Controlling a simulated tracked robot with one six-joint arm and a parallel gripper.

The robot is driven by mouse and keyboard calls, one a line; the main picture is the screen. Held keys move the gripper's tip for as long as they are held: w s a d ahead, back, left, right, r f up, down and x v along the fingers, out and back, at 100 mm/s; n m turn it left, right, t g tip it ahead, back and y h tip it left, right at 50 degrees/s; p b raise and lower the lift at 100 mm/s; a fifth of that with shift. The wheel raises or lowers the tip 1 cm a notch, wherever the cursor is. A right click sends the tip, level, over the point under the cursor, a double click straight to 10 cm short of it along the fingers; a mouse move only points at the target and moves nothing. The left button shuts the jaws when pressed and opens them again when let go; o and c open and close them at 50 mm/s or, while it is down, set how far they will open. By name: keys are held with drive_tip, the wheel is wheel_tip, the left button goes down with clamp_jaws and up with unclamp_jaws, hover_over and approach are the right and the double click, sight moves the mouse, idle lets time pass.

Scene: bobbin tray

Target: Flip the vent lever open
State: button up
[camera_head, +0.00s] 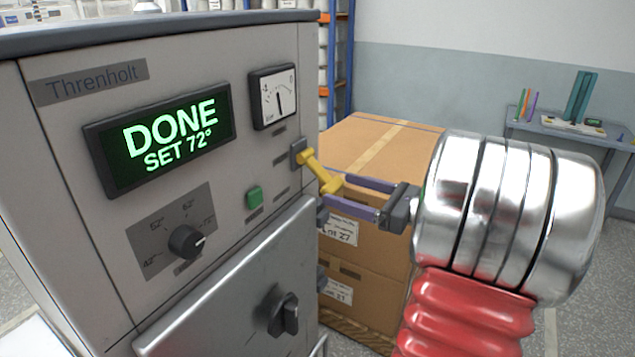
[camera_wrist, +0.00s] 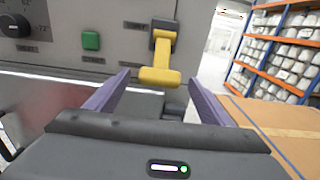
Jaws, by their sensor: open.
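The vent lever (camera_head: 318,172) is a yellow handle on a dark mount at the right edge of the grey machine's front, below the gauge. It slants down and outward to a wider yellow grip. My gripper (camera_head: 340,196) is open, with its two purple fingers reaching left to the lever's grip. In the wrist view the yellow lever (camera_wrist: 161,62) hangs between the fingertips of my gripper (camera_wrist: 158,88), with gaps visible on both sides.
The machine's display (camera_head: 160,140) reads "DONE SET 72°". A green button (camera_head: 254,197), a dial (camera_head: 186,242) and a door with a dark knob (camera_head: 283,313) are on its front. Cardboard boxes (camera_head: 370,150) stand close behind my gripper. A shelf rack (camera_wrist: 275,50) stands farther back.

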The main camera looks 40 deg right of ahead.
sight(321, 175)
drive_tip(key=x, duration=0.8)
drive_tip(key=c, duration=1.5)
